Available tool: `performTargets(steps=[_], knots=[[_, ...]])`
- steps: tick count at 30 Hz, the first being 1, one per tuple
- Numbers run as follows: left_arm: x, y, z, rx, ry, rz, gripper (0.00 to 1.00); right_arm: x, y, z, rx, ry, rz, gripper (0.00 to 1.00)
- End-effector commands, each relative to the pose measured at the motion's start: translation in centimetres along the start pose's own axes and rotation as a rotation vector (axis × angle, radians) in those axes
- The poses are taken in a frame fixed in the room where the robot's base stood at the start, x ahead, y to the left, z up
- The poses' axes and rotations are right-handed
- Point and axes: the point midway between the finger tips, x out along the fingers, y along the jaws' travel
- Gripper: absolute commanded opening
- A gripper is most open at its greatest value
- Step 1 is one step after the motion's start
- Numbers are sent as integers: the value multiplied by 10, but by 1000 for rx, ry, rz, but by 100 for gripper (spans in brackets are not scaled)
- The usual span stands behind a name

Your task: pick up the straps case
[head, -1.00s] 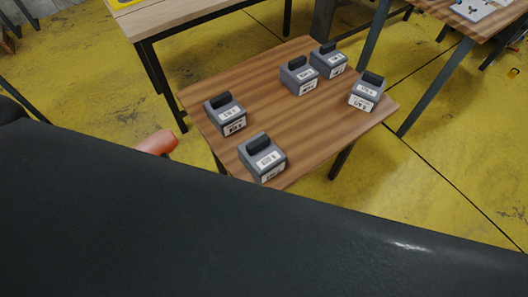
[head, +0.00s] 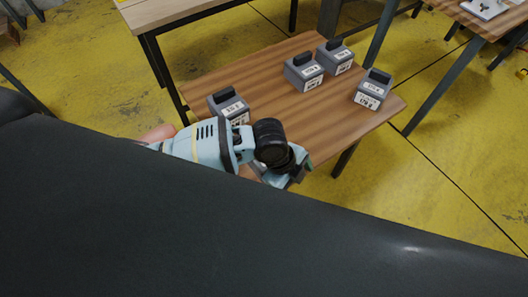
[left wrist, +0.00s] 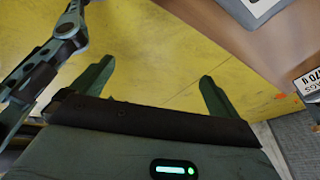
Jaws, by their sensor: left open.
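Several grey cases with black handles and white labels stand on a small brown table (head: 320,125). One is at the left (head: 229,106), two are at the back (head: 304,73) (head: 335,57), and one is at the right (head: 373,90). The labels are too small to tell which is the straps case. My right gripper is not in view.
In the left wrist view, the table edge (left wrist: 222,36) and a labelled case (left wrist: 308,82) are at the right. A lighter wooden table (head: 170,12) stands behind, and another table (head: 460,12) at the upper right. The small table's middle is clear.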

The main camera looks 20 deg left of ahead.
Motion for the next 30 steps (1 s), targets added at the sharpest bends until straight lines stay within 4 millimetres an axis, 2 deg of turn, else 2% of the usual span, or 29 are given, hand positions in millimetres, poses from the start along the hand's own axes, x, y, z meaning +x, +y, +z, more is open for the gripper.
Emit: performTargets(steps=[1, 6, 12, 15, 23, 30], knots=[[-10, -11, 15, 55, -52, 20, 100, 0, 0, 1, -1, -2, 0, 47], [-38, -31, 56, 193, -182, 108, 100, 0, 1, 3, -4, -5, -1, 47], [-70, -48, 92, 268, -283, 179, 100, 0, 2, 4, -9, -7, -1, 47], [-80, -52, 102, 285, -310, 200, 100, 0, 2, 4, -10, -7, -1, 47], [-85, -54, 108, 294, -322, 213, 100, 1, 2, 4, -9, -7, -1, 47], [-66, -51, 114, 293, -321, 213, 100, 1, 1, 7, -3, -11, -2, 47]])
